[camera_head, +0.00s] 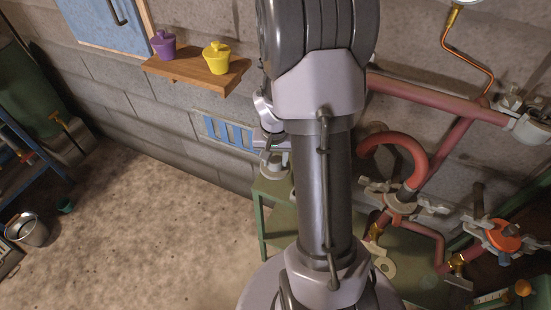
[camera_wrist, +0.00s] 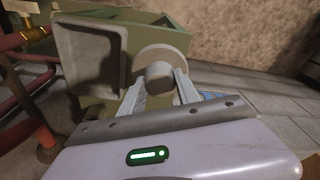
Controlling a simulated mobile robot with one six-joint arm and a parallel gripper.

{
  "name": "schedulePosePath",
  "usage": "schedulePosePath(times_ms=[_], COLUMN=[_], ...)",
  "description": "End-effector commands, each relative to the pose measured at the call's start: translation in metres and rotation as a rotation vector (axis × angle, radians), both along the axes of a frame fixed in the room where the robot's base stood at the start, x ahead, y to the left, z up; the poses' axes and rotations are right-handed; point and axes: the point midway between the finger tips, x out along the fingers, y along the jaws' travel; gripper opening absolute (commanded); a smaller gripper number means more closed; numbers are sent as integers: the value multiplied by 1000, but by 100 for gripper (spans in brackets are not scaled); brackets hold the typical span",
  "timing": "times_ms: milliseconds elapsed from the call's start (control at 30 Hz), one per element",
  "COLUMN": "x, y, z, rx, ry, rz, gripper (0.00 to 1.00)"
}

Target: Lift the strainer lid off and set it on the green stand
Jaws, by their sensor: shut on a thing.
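The strainer lid is a round grey disc with a thick knob; it shows in the wrist view (camera_wrist: 158,58), and its pale rim shows in the head view (camera_head: 275,165). My gripper (camera_wrist: 160,88) is shut on the knob, one finger on each side. In the head view my gripper (camera_head: 272,150) is partly hidden behind my arm. The green stand (camera_head: 275,190) is right below the lid in the head view, and its green side also shows in the wrist view (camera_wrist: 178,38). I cannot tell whether the lid touches the stand.
A grey square tray-like part (camera_wrist: 90,60) is close left of the lid in the wrist view. Red pipes (camera_head: 430,105) and an orange-capped fitting (camera_head: 505,237) fill the right. A wooden shelf (camera_head: 195,72) holds a purple pot (camera_head: 163,45) and a yellow pot (camera_head: 216,58).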

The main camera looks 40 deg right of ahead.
Motion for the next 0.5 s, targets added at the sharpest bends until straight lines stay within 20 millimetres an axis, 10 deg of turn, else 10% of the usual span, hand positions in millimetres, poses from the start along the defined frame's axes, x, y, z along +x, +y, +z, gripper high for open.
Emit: schedulePosePath(times_ms=[500], x=[0], y=[0], z=[-56], rx=[-1], ry=[-1], rz=[0], gripper=[0])
